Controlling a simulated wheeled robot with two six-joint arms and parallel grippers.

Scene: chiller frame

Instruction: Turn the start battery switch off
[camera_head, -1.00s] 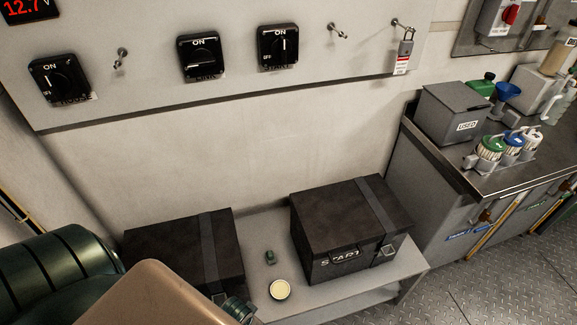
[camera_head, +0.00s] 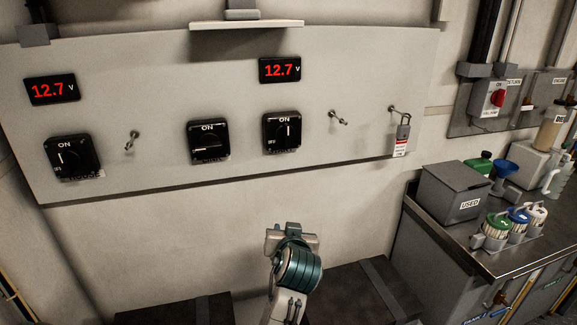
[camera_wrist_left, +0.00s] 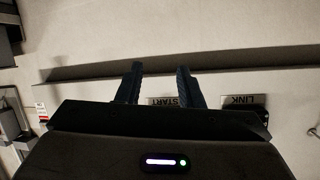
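The start battery switch (camera_head: 282,132) is the rightmost of three black rotary switches on the wall panel, below a 12.7 V display. Its handle stands upright, pointing at ON. In the left wrist view its START label (camera_wrist_left: 168,102) shows upside down between my fingers; the gripper body hides the switch. My left gripper (camera_wrist_left: 158,75) is open and empty, its two fingers apart. In the head view my left arm rises at bottom centre, below the panel and apart from the switch; its fingertips cannot be made out there. My right gripper is not in view.
The link switch (camera_head: 208,141) sits just left, handle level; another switch (camera_head: 73,157) is farther left, handle upright. Pegs and a hanging padlock with a tag (camera_head: 402,135) are to the right. Dark battery boxes (camera_head: 350,291) stand below. A bench with a USED bin (camera_head: 452,196) is at right.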

